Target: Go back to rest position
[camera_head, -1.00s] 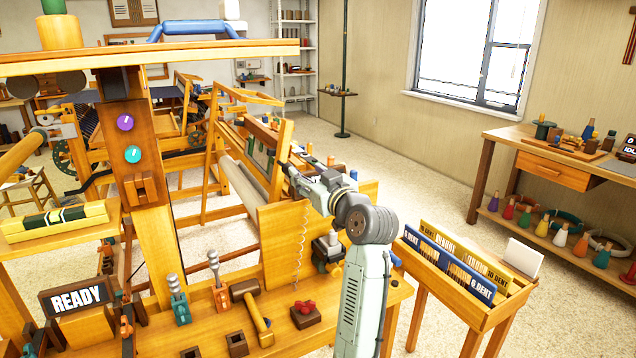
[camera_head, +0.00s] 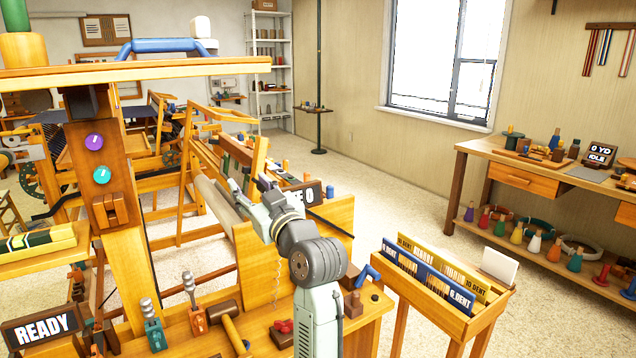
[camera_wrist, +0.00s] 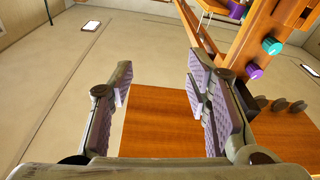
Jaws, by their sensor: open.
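My gripper shows in the wrist view (camera_wrist: 158,95) with its two grey fingers and lilac pads spread wide apart. Nothing is between the pads. In the head view my gripper end (camera_head: 245,195) is partly hidden behind my wrist and is beside the wooden loom frame (camera_head: 253,262). My arm rises from the lower middle of the picture and bends to the upper left.
A reed rack (camera_head: 424,330) with blue and yellow dent boards stands right of my arm. The loom bench holds levers, a mallet (camera_head: 232,325) and a READY sign (camera_head: 40,328). A workbench (camera_head: 527,183) stands at the right wall. Carpeted floor (camera_head: 385,180) is clear between.

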